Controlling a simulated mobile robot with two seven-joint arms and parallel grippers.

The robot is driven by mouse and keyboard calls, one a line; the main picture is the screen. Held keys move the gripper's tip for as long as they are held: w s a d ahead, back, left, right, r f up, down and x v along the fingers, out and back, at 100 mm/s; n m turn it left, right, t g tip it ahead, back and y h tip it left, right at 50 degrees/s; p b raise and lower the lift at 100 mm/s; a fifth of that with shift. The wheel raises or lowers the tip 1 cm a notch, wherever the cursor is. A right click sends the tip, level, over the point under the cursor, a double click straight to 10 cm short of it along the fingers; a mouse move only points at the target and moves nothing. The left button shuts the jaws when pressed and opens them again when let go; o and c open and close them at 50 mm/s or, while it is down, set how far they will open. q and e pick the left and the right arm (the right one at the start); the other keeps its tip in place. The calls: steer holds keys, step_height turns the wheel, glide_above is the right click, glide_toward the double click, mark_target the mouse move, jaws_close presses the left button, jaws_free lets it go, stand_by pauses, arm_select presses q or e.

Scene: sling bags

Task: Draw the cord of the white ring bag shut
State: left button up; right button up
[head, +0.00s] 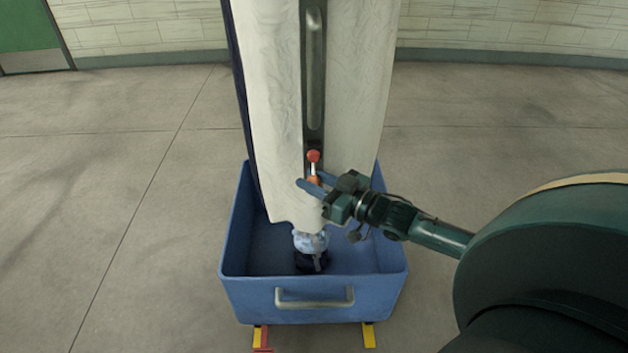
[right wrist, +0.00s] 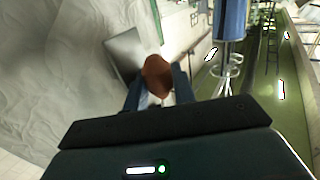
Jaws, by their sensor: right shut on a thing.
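A tall white cloth bag (head: 276,110) hangs down into a blue tub, and its top is out of view. A dark upright part (head: 314,75) runs down its middle. A red ball (head: 313,156) on a short stem shows low in front of it. My right gripper (head: 313,183) is at the stem's lower end, its blue fingers shut on an orange-brown piece. In the right wrist view, this orange-brown piece (right wrist: 157,75) sits between the fingertips (right wrist: 158,88). I cannot clearly make out the cord or a ring. My left gripper is out of view.
The blue tub (head: 315,297) has a grey handle (head: 314,297) on its near wall. A pale blue and dark bundle (head: 310,244) shows inside, below the cloth. Yellow and red marks lie under the tub's front. The grey floor around it is clear.

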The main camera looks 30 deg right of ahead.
jaws_close()
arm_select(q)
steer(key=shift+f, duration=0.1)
arm_select(e)
steer(key=shift+f, duration=0.1)
arm_select(q)
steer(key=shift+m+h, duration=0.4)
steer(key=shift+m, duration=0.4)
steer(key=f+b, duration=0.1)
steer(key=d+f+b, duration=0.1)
steer(key=b, duration=0.1)
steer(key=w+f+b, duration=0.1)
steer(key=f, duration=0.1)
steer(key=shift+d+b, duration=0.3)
steer(key=shift+b, duration=0.1)
arm_select(e)
step_height(320, 180, down, 11)
steer(key=shift+o, duration=0.9)
jaws_free()
steer(key=shift+s, duration=0.15)
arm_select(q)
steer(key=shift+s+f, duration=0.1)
arm_select(e)
steer(key=o, duration=0.4)
steer(key=shift+r, duration=0.3)
